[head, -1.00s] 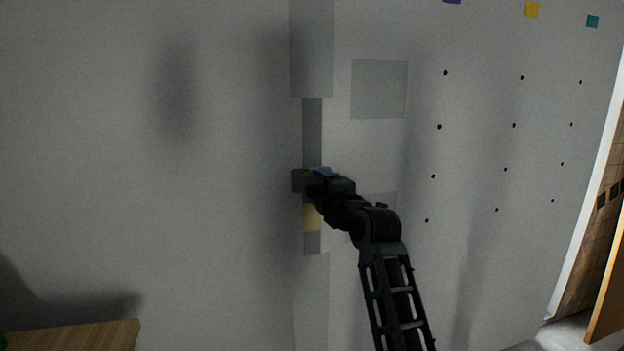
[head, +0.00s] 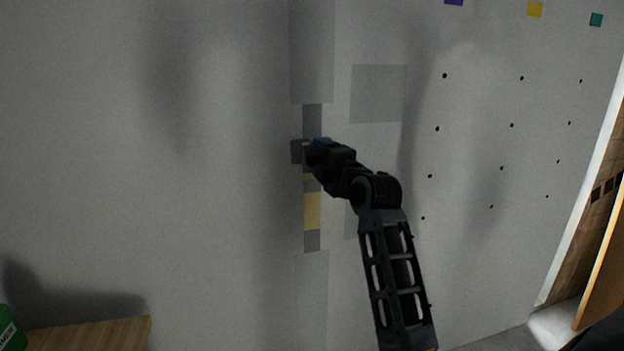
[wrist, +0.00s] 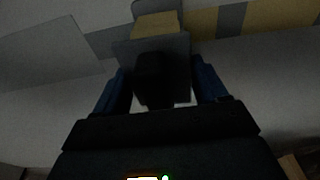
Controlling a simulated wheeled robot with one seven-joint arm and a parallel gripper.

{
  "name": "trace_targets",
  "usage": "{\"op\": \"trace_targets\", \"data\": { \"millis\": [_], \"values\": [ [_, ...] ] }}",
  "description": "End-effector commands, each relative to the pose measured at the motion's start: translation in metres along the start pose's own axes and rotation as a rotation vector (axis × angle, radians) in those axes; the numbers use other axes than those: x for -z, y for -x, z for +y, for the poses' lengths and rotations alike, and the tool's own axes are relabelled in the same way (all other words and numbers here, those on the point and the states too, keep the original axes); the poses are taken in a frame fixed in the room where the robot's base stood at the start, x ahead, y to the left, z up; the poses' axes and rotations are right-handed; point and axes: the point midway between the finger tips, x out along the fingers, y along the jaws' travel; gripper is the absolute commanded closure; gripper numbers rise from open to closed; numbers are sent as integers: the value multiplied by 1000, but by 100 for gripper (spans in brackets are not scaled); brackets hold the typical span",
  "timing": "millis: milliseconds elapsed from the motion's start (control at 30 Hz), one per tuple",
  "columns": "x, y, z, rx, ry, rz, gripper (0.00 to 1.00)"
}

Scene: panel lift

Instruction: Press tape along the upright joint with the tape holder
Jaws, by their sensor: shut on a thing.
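The upright joint (head: 312,120) shows as a dark grey strip between lighter patches of the wall. Yellow tape (head: 312,210) lies along its lower part, with a small yellow piece above it and a grey gap between. In the wrist view yellow tape (wrist: 280,15) also alternates with grey. My gripper (head: 315,152) is at the joint above the yellow stretch. Its blue fingers are shut on the black handle of the tape holder (head: 296,151). In the wrist view the holder's grey plate (wrist: 182,62) and a yellow face show beyond the handle. Contact with the wall is hard to tell.
Grey patches (head: 378,92) and rows of dark dots mark the right wall. A wooden surface (head: 95,336) with a green box (head: 8,330) is at lower left. A wooden door (head: 603,270) stands at the right edge. The wall around the joint is clear.

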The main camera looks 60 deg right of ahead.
Motion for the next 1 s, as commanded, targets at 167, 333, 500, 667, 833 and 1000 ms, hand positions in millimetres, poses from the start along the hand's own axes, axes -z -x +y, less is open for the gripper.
{"op": "trace_targets", "data": {
  "millis": [167,333,500,667,833,1000],
  "values": [
    [0,1,19,-2,0,0,64],
    [0,1,24,-2,0,0,64],
    [0,0,43,-3,0,0,64],
    [0,0,60,-3,1,0,64],
    [0,-1,78,-2,1,0,64],
    [0,-1,82,-2,1,0,64]
  ]
}}
